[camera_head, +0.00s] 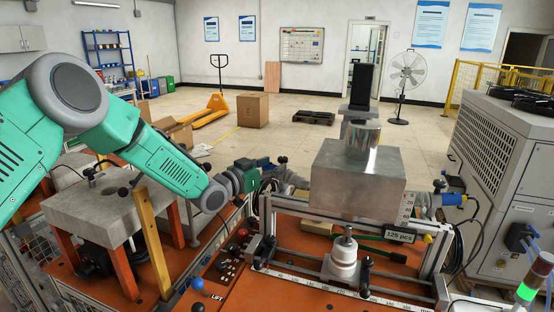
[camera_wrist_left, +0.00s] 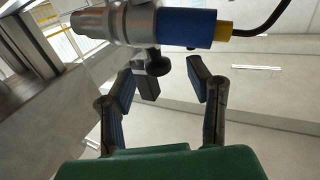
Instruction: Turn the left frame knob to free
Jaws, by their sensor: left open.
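My left gripper (camera_head: 272,172) is at the left side of the heater frame (camera_head: 268,222), its arm coming in from the left. In the left wrist view, the gripper (camera_wrist_left: 172,82) has its two dark fingers spread apart with nothing held between them. A black round knob (camera_wrist_left: 158,66) under a silver cylinder with a blue plug (camera_wrist_left: 188,27) shows just beyond the fingers, nearer the left finger. I cannot tell whether a finger touches it. In the head view, a small black knob (camera_head: 283,159) shows by the gripper; the gripper partly hides this area. My right gripper is not in view.
A metal block (camera_head: 357,180) sits on the frame, with a white-based spindle (camera_head: 341,262) below. A second knob (camera_head: 439,184) and blue plug (camera_head: 456,199) are on the frame's right. A grey-topped stand (camera_head: 105,212) is left, and a large grey cabinet (camera_head: 500,215) is right.

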